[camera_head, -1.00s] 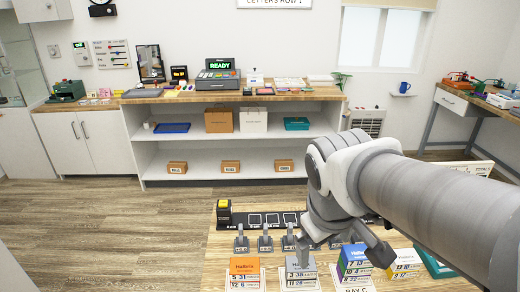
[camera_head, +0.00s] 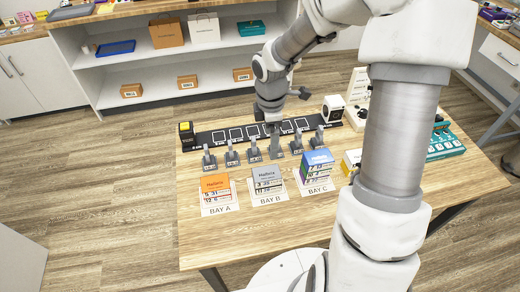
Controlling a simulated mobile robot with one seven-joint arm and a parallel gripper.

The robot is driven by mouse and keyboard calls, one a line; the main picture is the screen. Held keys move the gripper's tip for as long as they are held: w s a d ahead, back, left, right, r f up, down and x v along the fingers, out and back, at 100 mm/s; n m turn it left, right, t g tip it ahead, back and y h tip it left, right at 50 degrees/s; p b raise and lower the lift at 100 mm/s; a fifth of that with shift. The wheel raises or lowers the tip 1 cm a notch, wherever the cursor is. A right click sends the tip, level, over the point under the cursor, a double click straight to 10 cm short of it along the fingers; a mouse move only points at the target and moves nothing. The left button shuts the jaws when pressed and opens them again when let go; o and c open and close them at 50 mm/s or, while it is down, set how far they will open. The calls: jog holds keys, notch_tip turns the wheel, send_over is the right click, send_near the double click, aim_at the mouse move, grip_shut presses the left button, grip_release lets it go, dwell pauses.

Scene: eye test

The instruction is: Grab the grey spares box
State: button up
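A grey-topped box (camera_head: 267,180) with printed numbers stands on the card marked BAY B (camera_head: 272,200) on the wooden table. I cannot read the word "spares" on it. An orange-topped box (camera_head: 215,185) stands at its left on BAY A, and a blue-topped box (camera_head: 317,166) at its right on BAY C. My gripper (camera_head: 272,127) points down behind the grey box, over the row of small grey stands, apart from the box. Its fingers are too small and overlapped to tell whether they are open.
A black strip (camera_head: 222,136) with white squares runs behind the stands (camera_head: 232,157). A yellow-and-white box (camera_head: 350,160) is partly hidden by my arm. A teal tray (camera_head: 445,143) lies at right. Small brown boxes (camera_head: 187,82) sit on the far shelf. The table's front is clear.

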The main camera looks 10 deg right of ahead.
jog(key=f, duration=0.1)
jog(key=b, duration=0.1)
send_over(267, 173)
jog(key=shift+n, duration=0.4)
jog(key=f, duration=1.2)
jog(key=shift+s+f, duration=0.15)
jog(key=shift+s, duration=0.15)
jog(key=shift+w+a+f, duration=0.1)
jog(key=shift+w+f, duration=0.05)
jog(key=shift+f, duration=1.2)
jog(key=shift+w+f, duration=0.15)
jog(key=shift+f, duration=1.15)
jog(key=c, duration=1.4)
